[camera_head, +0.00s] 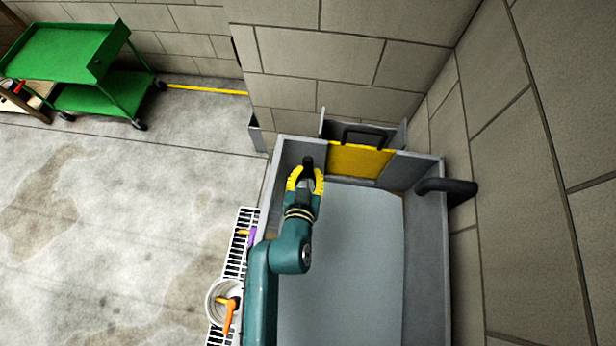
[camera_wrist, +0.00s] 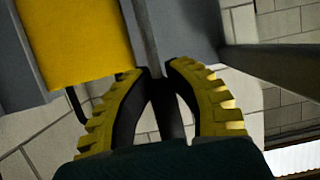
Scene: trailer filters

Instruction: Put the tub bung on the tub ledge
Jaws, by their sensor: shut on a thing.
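My gripper (camera_head: 306,176), with yellow ribbed fingers, is over the far left part of the grey tub (camera_head: 423,250). It is shut on a small black piece, which I take to be the tub bung (camera_head: 308,162), at its fingertips. In the wrist view a dark round piece (camera_wrist: 167,112) shows between the fingers (camera_wrist: 155,74), partly hidden by them. The tub's left rim, which may be the ledge (camera_head: 270,195), is close to the left of the gripper. Whether the bung touches anything is unclear.
A yellow gate panel (camera_head: 358,160) with a black handle stands at the tub's far end. A black pipe (camera_head: 445,187) enters at the right wall. A white grating (camera_head: 237,262) with a white pot (camera_head: 217,296) runs along the left. A green cart (camera_head: 62,55) stands far left.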

